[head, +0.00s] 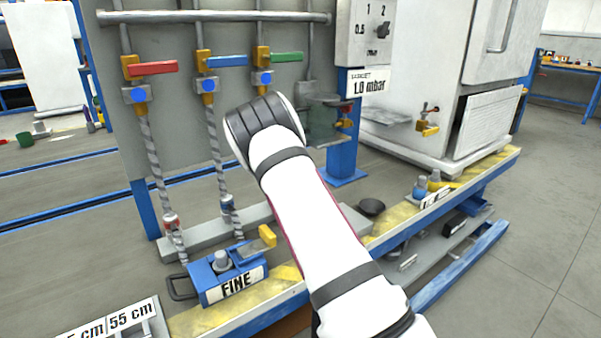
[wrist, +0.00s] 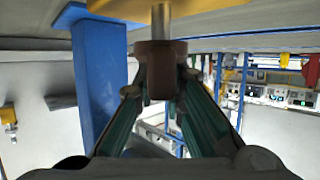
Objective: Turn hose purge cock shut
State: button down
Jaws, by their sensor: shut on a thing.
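In the wrist view my gripper (wrist: 161,84) is shut on a dark brown-red handle (wrist: 160,54). The handle sits on a short metal stem (wrist: 161,18), with a yellow body at the top edge. In the head view, greenish finger parts (head: 324,124) show just past my white arm, partly hidden by it. A small cock with red and yellow parts (head: 346,123) is right beside them at the blue post, and appears to be the held one. The angle of its handle is hard to tell.
Red (head: 153,68), blue (head: 227,61) and green (head: 287,57) lever valves sit on the panel at left, with braided hoses below. Another red-handled yellow cock (head: 428,126) is on the white cabinet. The blue post (wrist: 100,75) stands close to my gripper. A blue FINE unit (head: 225,272) lies below.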

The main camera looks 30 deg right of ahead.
jog(key=shift+s+f, duration=0.2)
jog(key=shift+f, duration=0.35)
jog(key=c, duration=1.6)
grip_release()
jog(key=shift+a, duration=0.1)
jog(key=shift+c, duration=0.2)
jog(key=shift+w+r, duration=0.1)
jog(key=shift+r, duration=0.15)
jog(key=v, duration=1.2)
jog(key=shift+o, duration=0.5)
